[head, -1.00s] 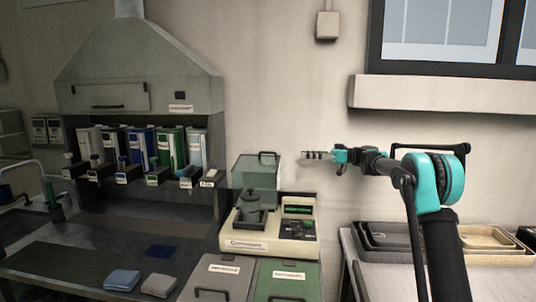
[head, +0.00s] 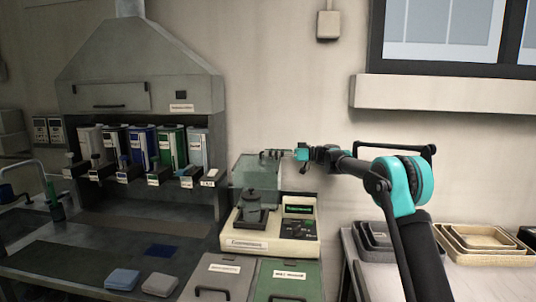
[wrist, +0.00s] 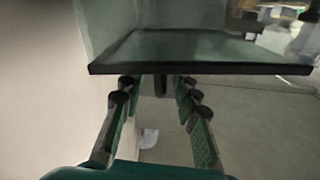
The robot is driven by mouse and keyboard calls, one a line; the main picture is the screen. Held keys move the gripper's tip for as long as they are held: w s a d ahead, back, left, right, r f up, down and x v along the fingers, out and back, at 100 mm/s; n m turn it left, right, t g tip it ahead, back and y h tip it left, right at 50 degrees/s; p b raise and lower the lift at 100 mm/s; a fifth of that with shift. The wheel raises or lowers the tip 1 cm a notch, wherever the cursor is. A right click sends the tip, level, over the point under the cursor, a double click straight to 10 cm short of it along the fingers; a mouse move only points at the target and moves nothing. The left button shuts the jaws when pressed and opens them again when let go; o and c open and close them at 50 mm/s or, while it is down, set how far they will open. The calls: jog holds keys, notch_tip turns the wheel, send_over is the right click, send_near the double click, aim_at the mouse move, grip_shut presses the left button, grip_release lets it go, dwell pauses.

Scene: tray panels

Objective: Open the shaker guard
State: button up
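The shaker guard (head: 250,180) is a clear greenish box-like cover with a dark handle on its top edge. It stands on the cream shaker (head: 246,244), above and behind a dark lidded vessel (head: 254,202). My gripper (head: 271,155) is at the guard's top edge, level with the handle, coming from the right. In the wrist view, the guard's dark-edged panel (wrist: 200,55) fills the top. The fingers (wrist: 156,90) are spread apart, with a short dark piece, likely the handle (wrist: 160,85), between them. Contact cannot be told. In the head view my fingers cover the handle.
A fume hood bay (head: 140,90) with several coloured canisters stands to the left. Two lidded bins, grey (head: 217,270) and green (head: 285,270), sit in front of the shaker. Stacked trays (head: 490,240) lie on a table to the right. The wall is behind.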

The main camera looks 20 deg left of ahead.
jog(key=shift+x, duration=0.8)
jog(key=shift+c, duration=0.4)
grip_shut()
